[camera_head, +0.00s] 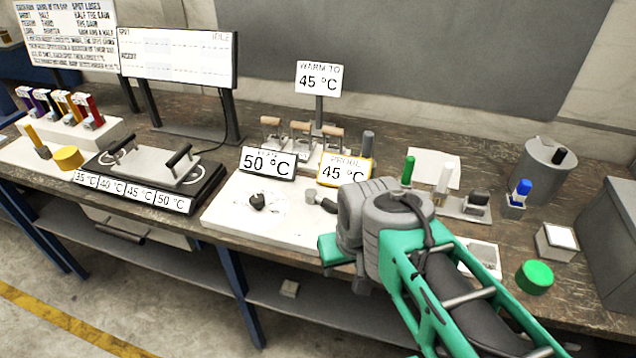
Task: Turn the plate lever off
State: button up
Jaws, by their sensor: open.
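The white plate unit (225,215) stands on the bench at the centre. A dark knob (257,201) sits on its top, and a small grey lever-like handle (318,200) stands at its right side, just left of my wrist. I cannot tell from the picture which of these is the plate lever. The sign behind the unit (267,163) reads 50 °C, and the probe sign (345,170) reads 45 °C. My gripper (338,250) is at the unit's front right corner, mostly hidden by my own wrist. It is open, and nothing shows held in it.
A grey block with black handles (150,165) stands to the left. Several wooden-handled tools (300,133) stand behind the unit. A green round cap (535,277), a blue-capped item (519,192) and a grey cylinder (545,165) are on the right. A "warm to 45 °C" sign (319,78) stands behind.

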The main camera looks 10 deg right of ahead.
aim_at(311, 197)
jog(key=i, duration=0.25)
jog(key=k, duration=0.5)
jog(key=u, duration=0.3)
jog(key=i, duration=0.75)
jog(key=u, duration=0.45)
